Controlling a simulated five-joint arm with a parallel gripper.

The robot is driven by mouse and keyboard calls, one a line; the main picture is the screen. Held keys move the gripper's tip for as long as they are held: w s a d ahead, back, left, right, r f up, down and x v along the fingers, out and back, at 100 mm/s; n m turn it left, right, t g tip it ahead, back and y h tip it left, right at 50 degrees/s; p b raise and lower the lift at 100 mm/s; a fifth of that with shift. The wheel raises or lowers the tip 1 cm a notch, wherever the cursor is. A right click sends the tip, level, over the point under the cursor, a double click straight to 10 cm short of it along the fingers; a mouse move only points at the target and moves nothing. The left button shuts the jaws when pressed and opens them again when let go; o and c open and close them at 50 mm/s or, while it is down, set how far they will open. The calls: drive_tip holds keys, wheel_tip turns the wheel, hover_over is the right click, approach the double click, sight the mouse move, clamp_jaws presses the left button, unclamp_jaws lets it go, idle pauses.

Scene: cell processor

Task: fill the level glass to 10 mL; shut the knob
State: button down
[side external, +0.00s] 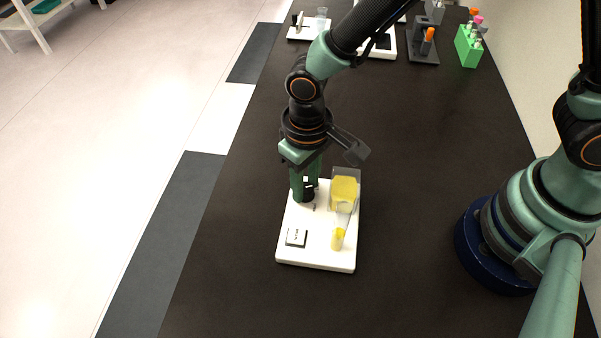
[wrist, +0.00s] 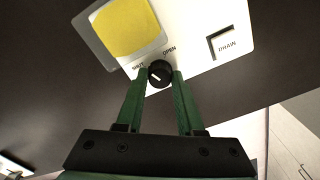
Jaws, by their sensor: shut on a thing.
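The white cell processor base (side external: 315,258) lies on the dark bench. My gripper (side external: 305,194) points down at its far left part, with its green fingers shut on the black knob (wrist: 160,70). In the wrist view a finger stands on each side of the knob, and a short white mark shows on its face. The labels SHUT and OPEN are printed beside it. The yellow-filled container (side external: 344,190) stands right of my gripper. The level glass (side external: 338,238) in front of it holds yellow liquid in its lower part; its scale is too small to read.
A square marked DRAIN (wrist: 224,44) is on the base. At the back stand a green rack (side external: 468,47) with tubes, a dark holder (side external: 423,48) with an orange-topped item, and other white stations. The bench around the base is clear.

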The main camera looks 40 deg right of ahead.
sight(306, 187)
drive_tip(key=n, duration=0.4)
idle(0.3)
drive_tip(key=c, duration=0.5)
unclamp_jaws()
wheel_tip(306, 187, up, 12)
drive_tip(key=shift+r, duration=0.1)
